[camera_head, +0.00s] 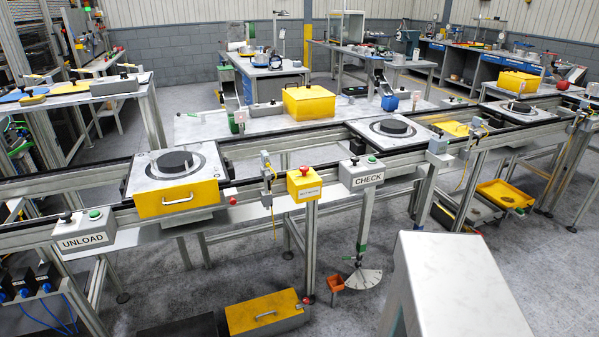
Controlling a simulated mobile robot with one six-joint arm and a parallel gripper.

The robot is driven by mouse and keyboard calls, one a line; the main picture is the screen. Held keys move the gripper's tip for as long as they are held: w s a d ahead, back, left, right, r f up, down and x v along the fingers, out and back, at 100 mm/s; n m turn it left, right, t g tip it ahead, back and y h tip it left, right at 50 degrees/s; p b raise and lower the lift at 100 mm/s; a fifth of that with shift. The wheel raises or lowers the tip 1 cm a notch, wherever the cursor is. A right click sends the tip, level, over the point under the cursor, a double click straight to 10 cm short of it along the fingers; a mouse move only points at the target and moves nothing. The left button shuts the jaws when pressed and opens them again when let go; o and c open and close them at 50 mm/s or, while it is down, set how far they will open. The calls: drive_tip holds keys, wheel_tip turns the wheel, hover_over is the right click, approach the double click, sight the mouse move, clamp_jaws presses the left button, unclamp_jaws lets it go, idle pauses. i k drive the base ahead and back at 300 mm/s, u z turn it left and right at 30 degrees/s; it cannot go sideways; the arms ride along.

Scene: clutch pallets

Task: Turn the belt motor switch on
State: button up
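The likely belt motor switch is a yellow box (302,187) on a post at the near side of the conveyor. It has a red knob on top and a small label that looks like "BELT MOTOR" but is hard to read. The switch's on or off position cannot be told at this size. My gripper is not in view.
A grey CHECK box (361,173) stands close to the right of the yellow box, and a grey UNLOAD box (84,233) is at the left. The conveyor (270,142) carries several pallets.

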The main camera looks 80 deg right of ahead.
sight(304, 170)
drive_tip(key=z, duration=0.1)
drive_tip(key=i, duration=0.6)
drive_tip(key=z, duration=3.1)
drive_tip(key=i, duration=0.15)
drive_tip(key=u, duration=0.3)
